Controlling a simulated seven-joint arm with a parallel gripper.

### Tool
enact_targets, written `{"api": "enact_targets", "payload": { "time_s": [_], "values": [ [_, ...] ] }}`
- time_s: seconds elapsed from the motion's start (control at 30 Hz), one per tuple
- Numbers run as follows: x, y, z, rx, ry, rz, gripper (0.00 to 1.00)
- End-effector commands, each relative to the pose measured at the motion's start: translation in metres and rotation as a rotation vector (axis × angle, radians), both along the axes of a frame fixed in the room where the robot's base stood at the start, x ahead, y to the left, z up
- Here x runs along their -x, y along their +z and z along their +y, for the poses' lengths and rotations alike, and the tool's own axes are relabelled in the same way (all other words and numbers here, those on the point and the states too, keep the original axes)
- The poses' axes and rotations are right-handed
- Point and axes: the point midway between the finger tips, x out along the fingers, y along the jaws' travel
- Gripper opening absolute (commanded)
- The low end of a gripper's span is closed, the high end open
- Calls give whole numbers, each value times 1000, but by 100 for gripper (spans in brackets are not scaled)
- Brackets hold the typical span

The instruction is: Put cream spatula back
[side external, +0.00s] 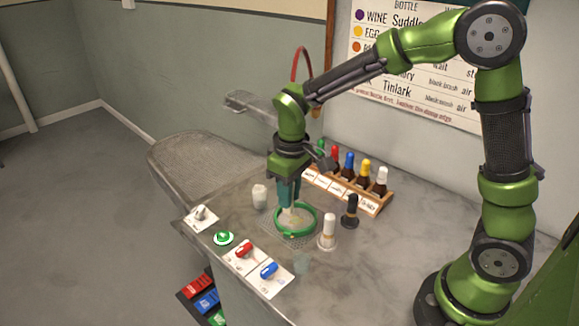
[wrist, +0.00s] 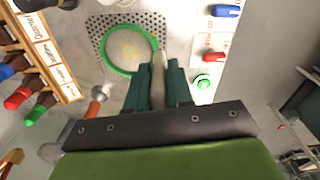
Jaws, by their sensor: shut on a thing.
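My gripper (side external: 288,203) is shut on a cream piece, seemingly the cream spatula (side external: 286,216), and holds it upright above the work surface. In the wrist view the cream spatula (wrist: 158,90) shows between the two dark green fingers (wrist: 160,68). Its lower end is at the near-left part of a green ring (side external: 312,222), which also shows in the wrist view (wrist: 107,62). I cannot tell whether the tip touches the surface. The ring lies on a perforated grey plate (side external: 291,238), with a pale yellow patch inside it. The spatula's upper part is hidden by my gripper.
A wooden rack (side external: 372,207) of several bottles stands behind. Red (side external: 244,251) and blue (side external: 268,270) pieces lie on cards in front, beside a green button (side external: 223,238).

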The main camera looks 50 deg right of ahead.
Motion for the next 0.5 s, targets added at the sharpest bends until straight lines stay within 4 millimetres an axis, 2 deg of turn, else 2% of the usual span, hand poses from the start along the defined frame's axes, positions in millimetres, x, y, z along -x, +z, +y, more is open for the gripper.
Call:
{"api": "enact_targets", "payload": {
  "time_s": [0.03,0.1,0.23,0.33,0.5],
  "values": [
    [14,5,13,0,63,-4,0],
    [33,7,25,4,148,-2,0],
    [62,5,38,18,282,7,0],
    [73,0,40,25,339,21,0],
    [74,-10,39,27,362,26,0]
  ]
}}
